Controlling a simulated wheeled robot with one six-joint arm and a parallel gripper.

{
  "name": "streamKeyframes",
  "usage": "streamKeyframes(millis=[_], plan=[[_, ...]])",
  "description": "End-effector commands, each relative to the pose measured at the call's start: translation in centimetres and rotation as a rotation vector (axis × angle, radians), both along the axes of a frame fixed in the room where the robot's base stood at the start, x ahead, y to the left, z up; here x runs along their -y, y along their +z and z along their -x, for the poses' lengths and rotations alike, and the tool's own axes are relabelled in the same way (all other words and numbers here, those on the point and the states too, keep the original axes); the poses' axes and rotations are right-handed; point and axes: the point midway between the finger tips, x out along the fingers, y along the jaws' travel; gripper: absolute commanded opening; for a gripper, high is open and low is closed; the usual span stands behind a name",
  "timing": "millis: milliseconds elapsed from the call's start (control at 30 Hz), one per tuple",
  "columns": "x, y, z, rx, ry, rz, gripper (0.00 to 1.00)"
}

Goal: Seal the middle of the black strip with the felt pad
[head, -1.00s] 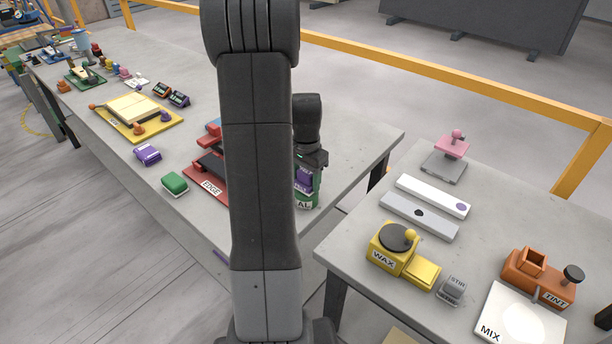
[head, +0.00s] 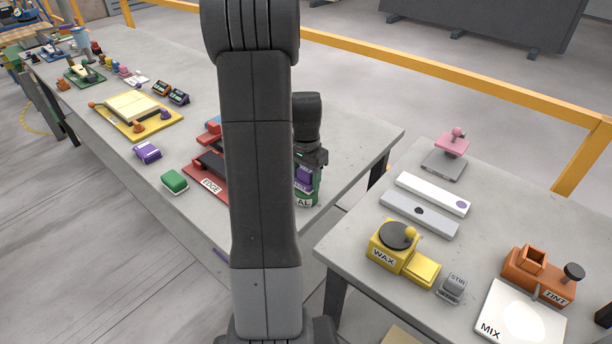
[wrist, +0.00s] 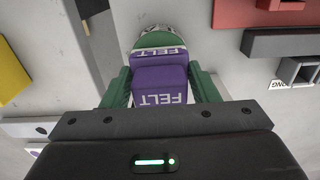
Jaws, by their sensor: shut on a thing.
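My gripper (head: 312,158) is at the near end of the long slab, pointing down and partly behind my arm. It is shut on a purple felt pad (wrist: 160,85) marked FELT. In the wrist view the pad sits between two green sides. A rounded green pot (wrist: 152,38) is just beyond it. In the head view the pot (head: 308,202) shows the letters AL under the purple pad; whether they touch I cannot tell. The black strip (head: 212,164) lies on a red stand marked EDGE (head: 205,185), left of my gripper and partly hidden by my arm.
A purple block (head: 147,153) and a green block (head: 175,182) lie left of the red stand. A yellow board (head: 120,123) is farther back. The right slab holds a yellow WAX unit (head: 385,258), an orange TINT unit (head: 525,270) and a pink-handled stamp (head: 452,143).

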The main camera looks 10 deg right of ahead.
Motion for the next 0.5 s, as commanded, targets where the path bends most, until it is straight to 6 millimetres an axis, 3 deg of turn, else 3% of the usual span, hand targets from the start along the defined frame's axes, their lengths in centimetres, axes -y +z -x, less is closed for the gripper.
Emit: streamKeyframes(millis=[500], plan=[[0.0, -0.68, 0.0, 0.0, 0.0, 0.0, 0.36]])
